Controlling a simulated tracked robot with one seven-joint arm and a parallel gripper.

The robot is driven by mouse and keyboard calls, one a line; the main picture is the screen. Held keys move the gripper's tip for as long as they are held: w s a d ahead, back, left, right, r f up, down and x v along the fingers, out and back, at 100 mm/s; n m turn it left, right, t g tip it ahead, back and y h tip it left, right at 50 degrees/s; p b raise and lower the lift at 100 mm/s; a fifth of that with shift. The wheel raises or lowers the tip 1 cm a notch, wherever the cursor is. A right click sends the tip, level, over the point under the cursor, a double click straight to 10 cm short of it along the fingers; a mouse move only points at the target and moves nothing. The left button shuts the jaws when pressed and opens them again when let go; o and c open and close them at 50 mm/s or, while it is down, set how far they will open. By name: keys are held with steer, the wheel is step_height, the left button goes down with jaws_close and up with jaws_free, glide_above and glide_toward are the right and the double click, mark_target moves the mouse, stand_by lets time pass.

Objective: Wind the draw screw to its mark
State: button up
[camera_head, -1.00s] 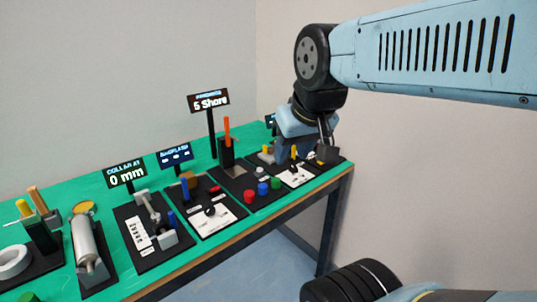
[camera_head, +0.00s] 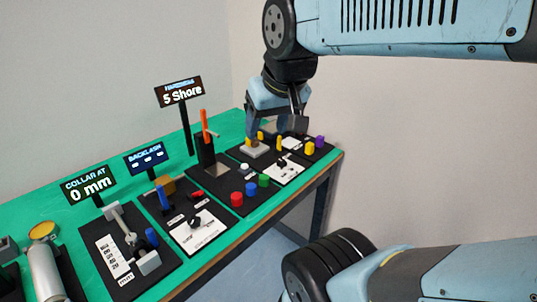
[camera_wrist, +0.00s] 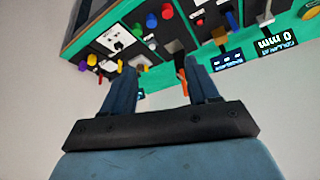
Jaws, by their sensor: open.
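The draw screw (camera_head: 127,230) lies on a black board at the left front of the green bench in the head view. It has pale end blocks, a white scale (camera_head: 112,258) beside it and a small blue part at its right. Its display (camera_head: 88,186) reads "COLLAR AT 0 mm"; the display also shows in the wrist view (camera_wrist: 277,42), upside down. My gripper (camera_head: 264,128) is open and empty over the far right of the bench, well away from the screw. Its two fingers (camera_wrist: 162,90) stand apart in the wrist view. The mark cannot be made out.
A backlash board with a dial (camera_head: 194,222), a tall post with an orange lever (camera_head: 205,125) and red, blue and green knobs (camera_head: 250,187) stand between screw and gripper. A grey cylinder (camera_head: 46,273) is left of the screw. The floor before the bench shows clear.

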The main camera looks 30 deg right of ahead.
steer(key=shift+o, duration=0.2)
steer(key=w+d+f+m+g, duration=0.1)
steer(key=w+d+m, duration=0.3)
steer(key=w+m, duration=0.3)
steer(key=shift+w+g, duration=0.4)
steer(key=shift+w, duration=0.6)
steer(key=m+g, duration=0.4)
steer(key=m, duration=1.3)
glide_above(281, 162)
step_height(281, 162, down, 15)
step_height(281, 162, down, 14)
steer(key=shift+w+r, duration=0.15)
steer(key=shift+r, duration=0.1)
steer(key=c, duration=1)
steer(key=shift+a, duration=0.2)
steer(key=shift+c, duration=0.3)
steer(key=shift+d+n, duration=0.2)
steer(key=shift+n, duration=0.1)
